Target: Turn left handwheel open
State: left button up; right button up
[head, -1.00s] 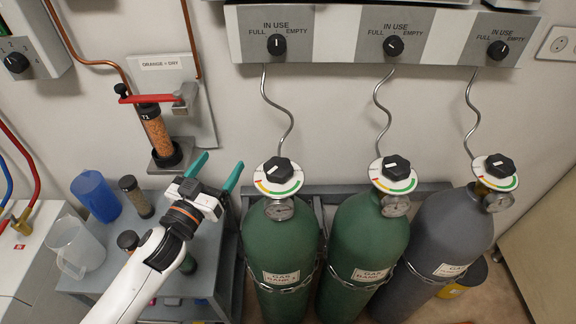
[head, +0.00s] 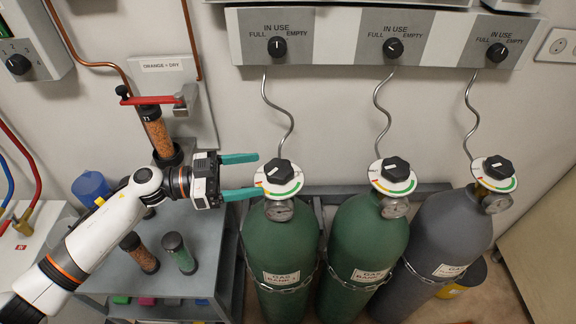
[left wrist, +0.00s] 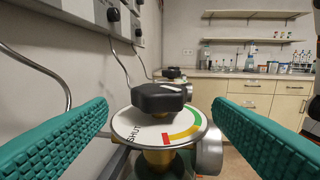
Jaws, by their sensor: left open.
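The left handwheel (head: 279,170) is a black knob on a white dial with a coloured arc, on top of the left green gas cylinder (head: 280,245). In the left wrist view the handwheel (left wrist: 160,98) stands centred ahead, and the dial reads "SHUT" at its near left edge. My left gripper (head: 250,174) is open, with its teal fingers pointing right at the handwheel. The fingertips (left wrist: 160,112) lie to either side of the handwheel, just short of it and apart from it. My right gripper is not in view.
A middle green cylinder (head: 362,245) and a grey cylinder (head: 445,235) stand to the right, each with its own handwheel. A grey panel with knobs (head: 330,38) is above. A red lever (head: 152,100) and sample tubes (head: 140,252) are near my left arm.

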aim_at(288, 166)
pick_arm(q)
jog(key=d, duration=0.2)
jog(key=w+d, duration=0.1)
jog(key=d, duration=0.2)
jog(key=d+p, duration=0.1)
jog(key=d, duration=0.2)
jog(key=shift+w+d, duration=0.15)
jog(key=shift+d, duration=0.1)
